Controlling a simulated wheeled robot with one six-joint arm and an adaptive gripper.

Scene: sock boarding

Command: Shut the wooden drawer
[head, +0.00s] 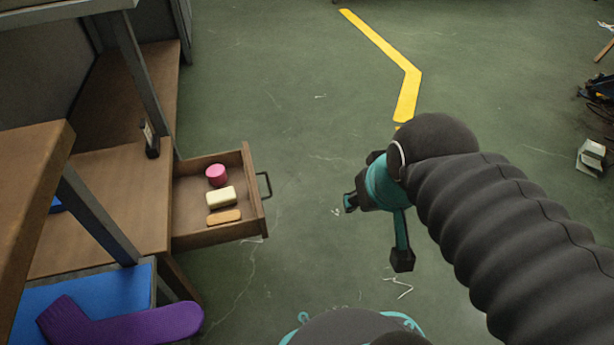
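The wooden drawer (247,192) stands pulled out from the brown wooden bench at the left in the head view. A dark bar handle (265,186) sits on its front. Inside lie a pink round thing (216,175), a cream block (221,197) and a flat tan piece (224,217). My gripper (374,231) hangs to the right of the drawer, apart from the handle, over the green floor. Its two teal fingers with dark tips are spread wide, with nothing visible between them. My arm in a black ribbed sleeve hides part of the floor at the right.
The bench top (110,195) carries a small dark upright thing (149,139) near the drawer. A purple sock-shaped thing (120,322) lies on a blue surface (80,299) at the lower left. Floor between drawer and gripper is clear. Clutter (594,156) lies far right.

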